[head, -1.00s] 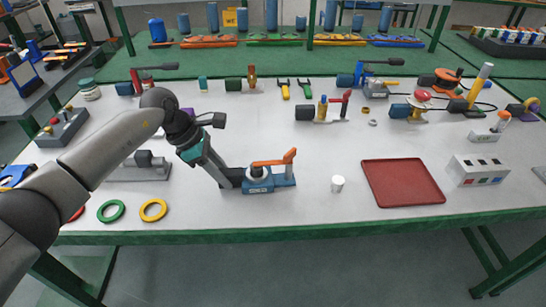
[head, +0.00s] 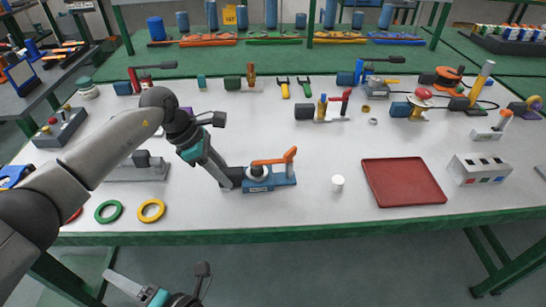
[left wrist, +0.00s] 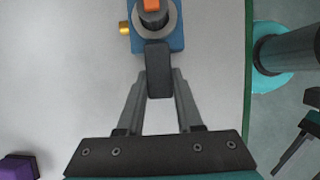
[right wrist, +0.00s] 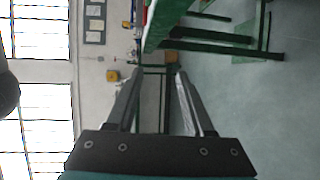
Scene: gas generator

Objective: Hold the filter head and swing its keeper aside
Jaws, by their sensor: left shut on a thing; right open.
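The filter head (head: 258,173) is a grey round body on a blue base (head: 284,179), with a dark block on its left side. An orange keeper bar (head: 268,162) lies across its top, ending at an upright orange post on the right. My left gripper (head: 236,176) is shut on the dark block. In the left wrist view the dark block (left wrist: 158,70) sits between the fingertips, beside the round grey ring (left wrist: 172,22), and part of the orange keeper (left wrist: 152,4) shows at the top edge. My right gripper (head: 122,284) is open and empty, low in front of the table.
A white cylinder (head: 337,182) and a red tray (head: 402,182) stand right of the filter head. Green (head: 109,211) and yellow (head: 151,210) rings lie at the front left. The green table edge (head: 300,233) lies between my right gripper and the tabletop.

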